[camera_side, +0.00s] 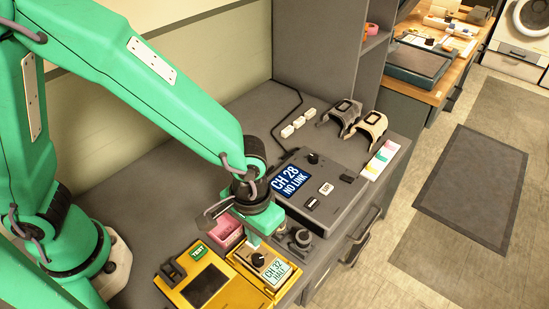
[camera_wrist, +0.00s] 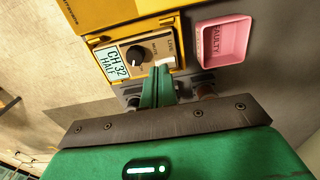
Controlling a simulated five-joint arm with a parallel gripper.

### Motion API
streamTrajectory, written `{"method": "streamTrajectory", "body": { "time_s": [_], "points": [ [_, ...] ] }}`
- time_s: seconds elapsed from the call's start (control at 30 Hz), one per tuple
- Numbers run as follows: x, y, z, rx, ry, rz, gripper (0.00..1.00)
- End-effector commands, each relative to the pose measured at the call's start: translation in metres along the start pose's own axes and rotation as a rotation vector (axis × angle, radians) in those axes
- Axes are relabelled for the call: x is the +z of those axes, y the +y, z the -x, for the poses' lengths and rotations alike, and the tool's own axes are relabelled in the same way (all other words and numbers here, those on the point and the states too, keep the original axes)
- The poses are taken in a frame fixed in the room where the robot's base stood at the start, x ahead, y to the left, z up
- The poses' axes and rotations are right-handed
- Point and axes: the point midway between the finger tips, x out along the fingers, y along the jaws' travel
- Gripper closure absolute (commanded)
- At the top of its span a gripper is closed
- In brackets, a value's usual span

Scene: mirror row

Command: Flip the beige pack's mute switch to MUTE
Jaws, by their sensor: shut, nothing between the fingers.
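The beige pack (camera_side: 258,261) sits in a yellow cradle at the front of the bench. In the wrist view the beige pack (camera_wrist: 128,44) shows a "CH 32 HALF" display (camera_wrist: 113,63), a black round knob (camera_wrist: 137,55) and small lettering beside a pale strip (camera_wrist: 166,61) at its right side. My gripper (camera_side: 252,240) is over the pack's back edge in the side view. In the wrist view my gripper (camera_wrist: 160,72) is shut and empty, its green fingertips at the pale strip, right of the knob. The fingers partly cover this area, so the switch's position and any contact cannot be told.
A yellow tester (camera_side: 203,285) with a green TEST label stands left of the pack. A pink "FAULTY" tray (camera_wrist: 224,42) is close beside it. A grey console (camera_side: 322,195) reading "CH 28 NO LINK" stands behind right. Two headset-like frames (camera_side: 371,127) stand farther back.

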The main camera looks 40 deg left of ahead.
Motion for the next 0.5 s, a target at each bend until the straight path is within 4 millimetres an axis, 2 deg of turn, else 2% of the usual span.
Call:
{"method": "streamTrajectory", "body": {
  "time_s": [0.5],
  "points": [
    [0.0002, -0.0002, -0.0057, -0.001, -0.001, 0.000, 1.00]
  ]
}}
